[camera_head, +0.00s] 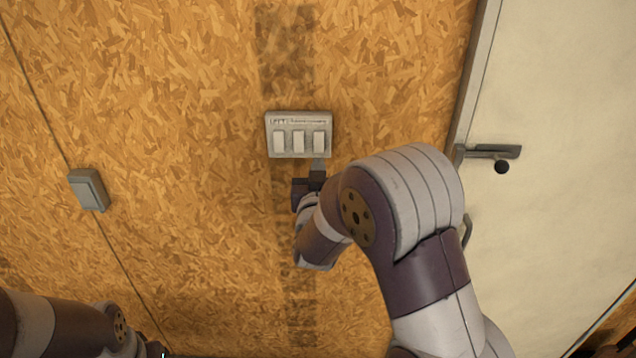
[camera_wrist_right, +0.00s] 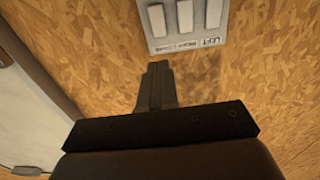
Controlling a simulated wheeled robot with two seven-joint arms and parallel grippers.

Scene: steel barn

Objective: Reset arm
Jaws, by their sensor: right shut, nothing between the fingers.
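My right gripper (camera_head: 318,166) is just below a grey switch panel (camera_head: 298,151) on the wall, near its lower right edge. The panel carries three white rocker switches in a row and a printed label above them. In the right wrist view my right gripper (camera_wrist_right: 157,68) shows with its fingers together and nothing between them, pointing toward the panel (camera_wrist_right: 187,44). Whether the fingertips touch the panel or the wall I cannot tell. Part of my left arm shows at the lower left of the head view, but its gripper is not seen.
The wall is oriented strand board (camera_head: 160,90). A single grey switch (camera_head: 89,190) is mounted on it at the left. A pale door (camera_head: 570,130) with a dark lever handle (camera_head: 490,151) stands at the right, beside my right arm. The wall between the switches is clear.

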